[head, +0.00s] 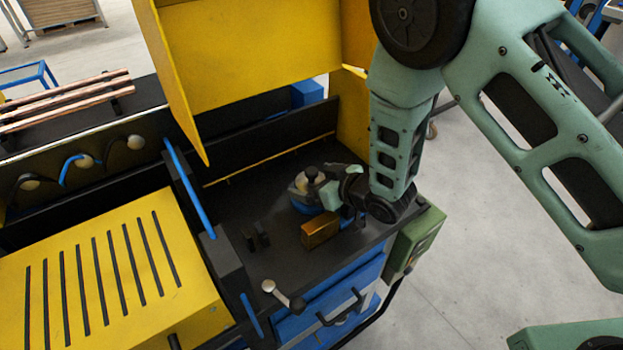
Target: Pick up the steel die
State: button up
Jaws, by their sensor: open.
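I cannot single out the steel die for certain. Two small dark blocks (256,237) stand close together on the black machine bed (270,268). A gold-brown block (319,231) sits to their right, near the front edge of the bed. My gripper (308,193) is at the end of the green arm, which reaches in from the right, low over the bed. It is open, just behind the gold-brown block in the picture. A blue round part (305,208) shows beneath it. The fingertips are small and partly hidden, so I cannot tell whether they touch anything.
A yellow guard (245,45) stands open behind the bed. A slotted yellow cover (105,270) and a blue-edged black upright (188,190) lie left. A ball-ended lever (284,294) rises in front. Copper tubes (65,100) rest at far left. A green box (414,240) hangs right.

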jog(key=shift+w+a+f, duration=0.3)
jog(key=shift+w+a, duration=0.15)
jog(key=shift+a, duration=0.05)
jog(key=c, duration=1.7)
jog(key=shift+r, duration=0.1)
jog(key=shift+c, duration=0.3)
